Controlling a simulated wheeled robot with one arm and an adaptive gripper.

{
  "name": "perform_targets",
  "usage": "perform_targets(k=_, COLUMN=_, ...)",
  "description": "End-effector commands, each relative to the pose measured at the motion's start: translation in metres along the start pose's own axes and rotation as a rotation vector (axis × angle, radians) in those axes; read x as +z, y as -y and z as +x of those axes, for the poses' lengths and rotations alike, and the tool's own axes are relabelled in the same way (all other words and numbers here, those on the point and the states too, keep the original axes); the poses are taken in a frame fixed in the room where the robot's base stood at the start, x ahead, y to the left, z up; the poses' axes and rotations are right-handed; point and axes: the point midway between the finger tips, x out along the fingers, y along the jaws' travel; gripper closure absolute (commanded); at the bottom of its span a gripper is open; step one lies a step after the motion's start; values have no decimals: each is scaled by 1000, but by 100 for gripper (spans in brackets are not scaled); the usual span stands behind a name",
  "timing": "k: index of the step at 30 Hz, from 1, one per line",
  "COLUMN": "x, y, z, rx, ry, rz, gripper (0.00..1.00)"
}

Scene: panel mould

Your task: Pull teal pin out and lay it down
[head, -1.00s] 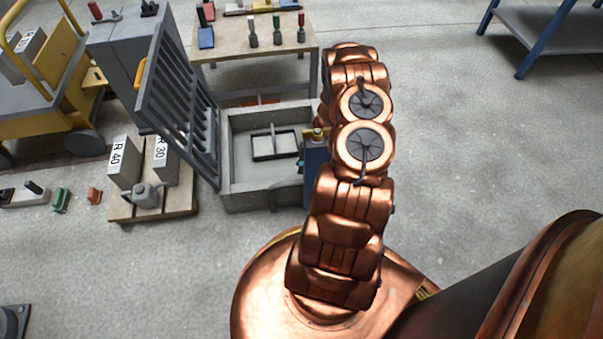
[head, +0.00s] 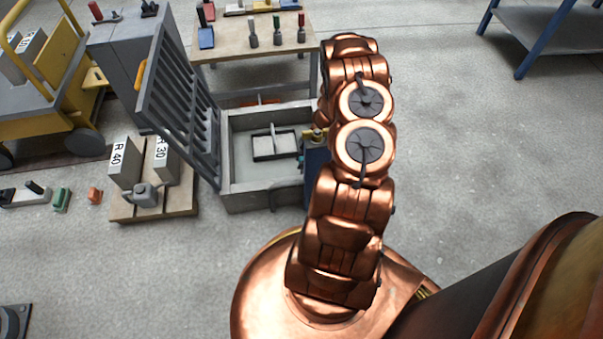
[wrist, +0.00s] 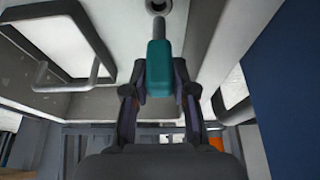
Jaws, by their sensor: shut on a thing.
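The teal pin (wrist: 158,68) has a teal grip and a short grey shaft. In the wrist view, my gripper (wrist: 160,90) is shut on the teal grip, one finger on each side. The shaft points at a round hole (wrist: 158,6) in a pale wall at the top of the view. I cannot tell whether its tip is still inside the hole. In the head view, a small teal bit (head: 300,160) shows beside the right wall of the grey mould box (head: 227,160); my arm hides most of the gripper there.
A barred grey panel (head: 183,105) stands tilted at the box's left. A wooden board (head: 180,205) carries grey blocks. A table (head: 235,45) with several coloured tools stands behind. A blue block (head: 316,170) is close to my arm.

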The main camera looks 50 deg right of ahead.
Motion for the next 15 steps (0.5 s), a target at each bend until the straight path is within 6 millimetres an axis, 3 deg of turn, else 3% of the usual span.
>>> perform_targets(k=15, x=-3, y=0, z=-9, rx=1, ry=1, rz=0, gripper=100)
